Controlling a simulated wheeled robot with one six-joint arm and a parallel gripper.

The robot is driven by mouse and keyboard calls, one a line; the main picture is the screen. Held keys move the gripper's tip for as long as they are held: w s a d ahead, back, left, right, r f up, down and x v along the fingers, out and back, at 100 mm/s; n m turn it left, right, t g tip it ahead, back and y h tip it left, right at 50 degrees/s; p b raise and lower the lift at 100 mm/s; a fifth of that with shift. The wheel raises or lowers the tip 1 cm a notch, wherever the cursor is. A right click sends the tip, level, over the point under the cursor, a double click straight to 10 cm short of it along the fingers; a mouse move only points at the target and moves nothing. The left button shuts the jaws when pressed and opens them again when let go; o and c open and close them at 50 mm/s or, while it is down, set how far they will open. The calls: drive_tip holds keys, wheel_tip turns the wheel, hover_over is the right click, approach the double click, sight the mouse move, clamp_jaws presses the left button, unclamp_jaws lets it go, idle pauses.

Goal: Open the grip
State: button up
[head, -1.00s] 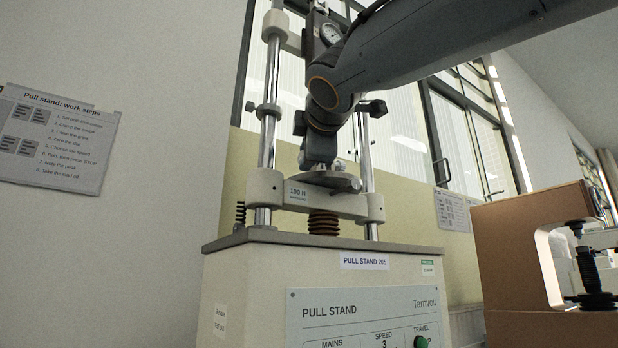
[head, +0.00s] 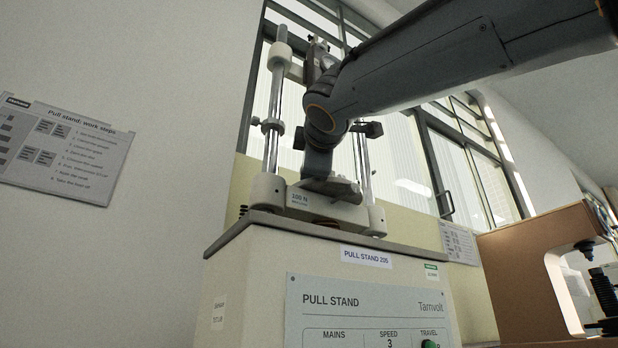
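The pull stand (head: 372,302) is a cream machine with two chrome columns and a lower cream crosshead (head: 299,198) marked 100 N. My arm comes in from the upper right, and my gripper (head: 330,187) points down between the columns, just at the crosshead. It covers the middle of the crosshead, and I cannot tell if it touches anything there. Its fingers are not clear, so I cannot tell whether they are open or shut. The stand's grip is not clearly visible; my arm hides the space between the columns.
A work-steps sheet (head: 66,150) hangs on the left wall. A brown C-shaped tester (head: 520,262) with a black screw (head: 603,292) stands at the right. Windows are behind. A dial gauge at the stand's top is mostly hidden behind my arm.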

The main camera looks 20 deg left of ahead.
idle(0.3)
drive_tip(key=o, duration=1)
drive_tip(key=shift+o, duration=0.2)
drive_tip(key=shift+w+f, duration=0.1)
drive_tip(key=r+g+p, duration=0.1)
drive_tip(key=p, duration=0.9)
drive_tip(key=shift+n+g+h, duration=0.3)
drive_tip(key=shift+n+h, duration=0.1)
drive_tip(key=g+h+p, duration=0.1)
drive_tip(key=p, duration=0.7)
drive_tip(key=n+g+h+p, duration=0.1)
drive_tip(key=g+p, duration=0.1)
drive_tip(key=p, duration=0.7)
drive_tip(key=shift+r, duration=0.4)
drive_tip(key=g+p, duration=0.1)
drive_tip(key=p, duration=0.3)
drive_tip(key=n+g+h+p, duration=0.1)
drive_tip(key=p, duration=0.4)
drive_tip(key=shift+a+r, duration=0.15)
drive_tip(key=shift+r, duration=0.1)
drive_tip(key=p, duration=0.2)
drive_tip(key=g+h+p, duration=0.1)
drive_tip(key=p, duration=0.2)
drive_tip(key=shift+a+r+n+g+h, duration=0.1)
drive_tip(key=shift+r+n+g+h, duration=0.05)
drive_tip(key=shift+n+g+h, duration=0.15)
